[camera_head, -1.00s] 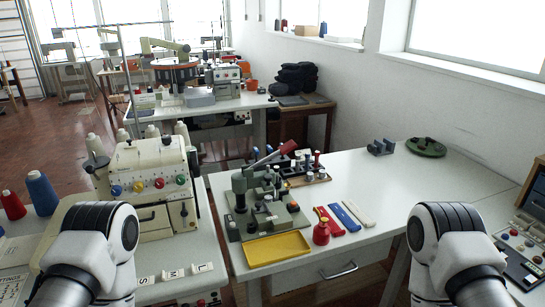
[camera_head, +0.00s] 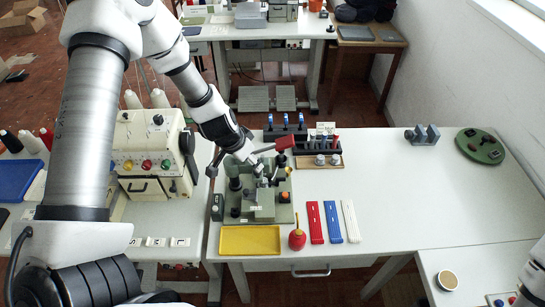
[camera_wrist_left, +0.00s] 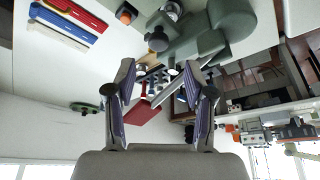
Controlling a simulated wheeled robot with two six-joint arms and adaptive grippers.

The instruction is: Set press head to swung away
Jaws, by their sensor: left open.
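The grey-green press (camera_head: 262,207) stands on the left part of the white table, and shows upside down in the left wrist view (camera_wrist_left: 205,42). My left gripper (camera_head: 258,168) is over the back of the press, close to the lever. It is open (camera_wrist_left: 158,72), with parts of the press visible between and beyond the fingers. My arm and gripper hide part of the press top, so the head's exact position is unclear. My right gripper is out of view.
A tool rack (camera_head: 300,138) stands behind. The table's right half is mostly clear.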

